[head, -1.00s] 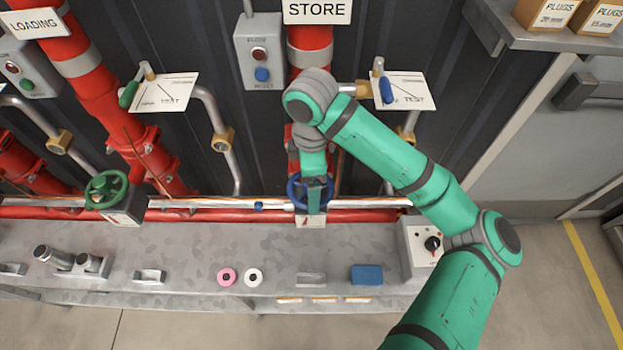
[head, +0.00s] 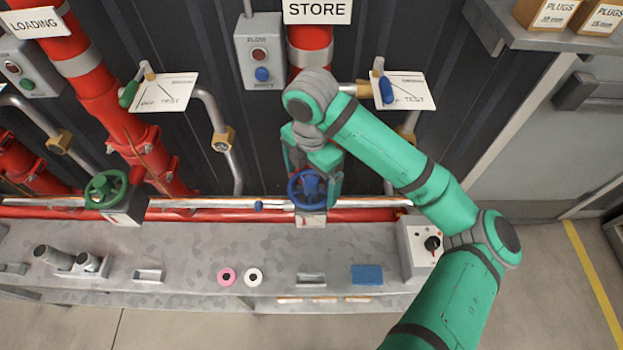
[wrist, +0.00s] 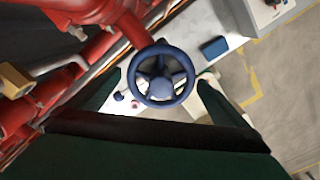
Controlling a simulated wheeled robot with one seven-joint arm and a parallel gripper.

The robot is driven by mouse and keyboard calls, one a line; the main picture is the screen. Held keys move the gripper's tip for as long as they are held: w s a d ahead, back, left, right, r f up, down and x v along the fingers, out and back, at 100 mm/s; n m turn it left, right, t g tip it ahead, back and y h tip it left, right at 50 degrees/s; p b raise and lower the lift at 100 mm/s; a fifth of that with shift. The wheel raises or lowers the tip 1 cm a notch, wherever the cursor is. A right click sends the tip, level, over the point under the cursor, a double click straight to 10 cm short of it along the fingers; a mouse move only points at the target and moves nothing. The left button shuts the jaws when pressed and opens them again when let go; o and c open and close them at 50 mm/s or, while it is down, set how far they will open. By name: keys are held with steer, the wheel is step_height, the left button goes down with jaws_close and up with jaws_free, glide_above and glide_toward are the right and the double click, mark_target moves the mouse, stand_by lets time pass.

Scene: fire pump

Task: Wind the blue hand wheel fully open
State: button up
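The blue hand wheel (head: 309,189) stands in front of the red STORE pipe, above a small white plate with a red mark (head: 311,220). It also shows in the wrist view (wrist: 161,75), spokes and hub in full view. My gripper (wrist: 160,88) is open, with one dark finger on each side of the wheel in the wrist view and a gap to the rim. In the head view the gripper is behind and above the wheel, and its fingertips are largely hidden there.
A green hand wheel (head: 106,189) stands at left. A grey bench (head: 200,250) holds a pink ring (head: 226,277), a white ring (head: 253,277), a blue block (head: 367,274) and a control box with a black knob (head: 432,243). Pipes run close behind the blue wheel.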

mark_target(311, 180)
steer(key=shift+s+r, duration=0.1)
steer(key=shift+r, duration=3.4)
